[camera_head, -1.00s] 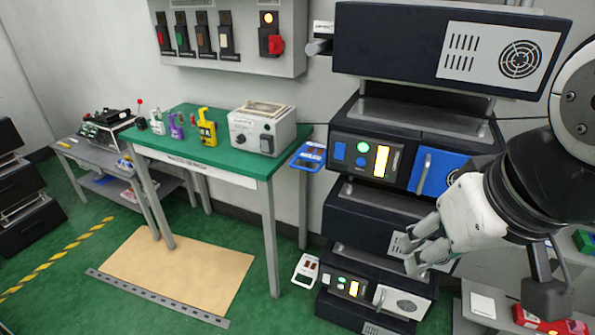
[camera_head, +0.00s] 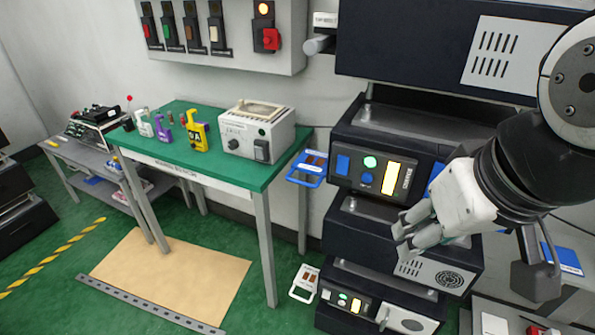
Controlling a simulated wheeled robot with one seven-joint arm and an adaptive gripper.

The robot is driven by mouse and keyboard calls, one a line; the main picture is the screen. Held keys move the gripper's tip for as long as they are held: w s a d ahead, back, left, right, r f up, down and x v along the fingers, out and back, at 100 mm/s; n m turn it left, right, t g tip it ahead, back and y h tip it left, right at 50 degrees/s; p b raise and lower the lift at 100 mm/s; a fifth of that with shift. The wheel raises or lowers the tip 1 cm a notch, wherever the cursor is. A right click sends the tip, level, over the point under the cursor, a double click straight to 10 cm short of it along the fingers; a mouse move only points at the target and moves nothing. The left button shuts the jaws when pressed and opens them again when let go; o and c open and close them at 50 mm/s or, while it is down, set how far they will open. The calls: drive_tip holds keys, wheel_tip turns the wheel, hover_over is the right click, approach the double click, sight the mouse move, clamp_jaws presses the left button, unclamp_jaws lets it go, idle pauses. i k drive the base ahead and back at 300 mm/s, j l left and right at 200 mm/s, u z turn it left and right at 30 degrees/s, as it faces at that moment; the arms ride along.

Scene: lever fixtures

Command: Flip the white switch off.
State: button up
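The white switch (camera_head: 213,33) is the rightmost of a row of lever switches on the grey wall panel (camera_head: 280,57), at the top left of the head view. Its white handle sits low in a dark upright housing; the top of the panel is cut off by the frame. My gripper (camera_head: 399,243) is far to the right and lower, in front of the black equipment stack. Its fingers point left and look apart, with nothing seen between them. It touches nothing that I can make out.
A green-topped table (camera_head: 185,163) stands below the panel, holding a grey box (camera_head: 258,133) and small coloured items. A tan mat (camera_head: 170,280) lies on the open floor.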

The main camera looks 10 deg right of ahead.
sight(326, 293)
drive_tip(key=k+l+u, duration=0.2)
drive_tip(key=l, duration=0.3)
drive_tip(key=k+l+u, duration=0.25)
drive_tip(key=k+l, duration=0.15)
drive_tip(key=l, duration=0.1)
